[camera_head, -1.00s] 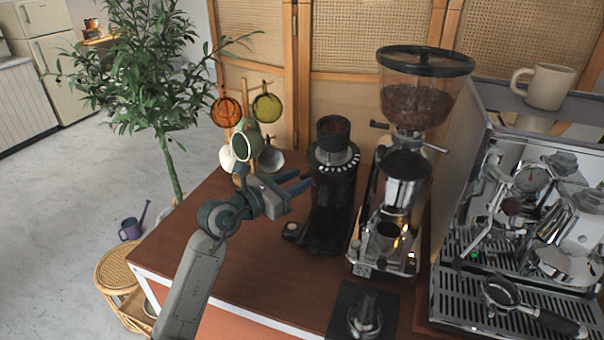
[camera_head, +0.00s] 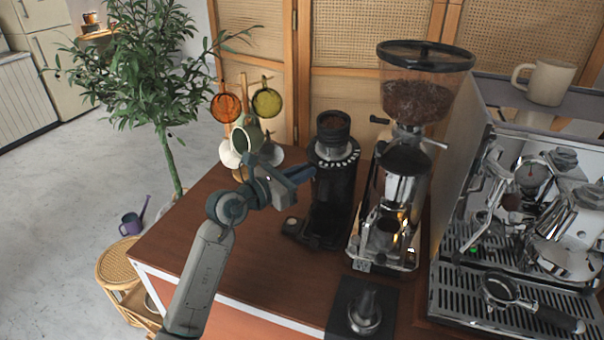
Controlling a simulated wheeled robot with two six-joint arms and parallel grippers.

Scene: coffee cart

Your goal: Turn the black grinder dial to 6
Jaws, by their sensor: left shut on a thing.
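The black grinder (camera_head: 332,200) stands upright on the brown cart top. Its black dial (camera_head: 345,161) is a ring with white marks, just below the hopper with ground or whole beans in it. The numbers on the marks are too small to read. My left gripper (camera_head: 310,172) reaches in from the left, its blue fingers together at the left edge of the dial and shut on it. The fingertips and the exact grip spot are hard to make out. My right gripper is not in view.
A larger chrome grinder (camera_head: 385,225) with a bean hopper stands close to the right, and an espresso machine (camera_head: 520,240) beyond it. A mug tree (camera_head: 243,110) with several cups is behind my left gripper. A tamper (camera_head: 366,308) sits in front. The cart's left front is bare.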

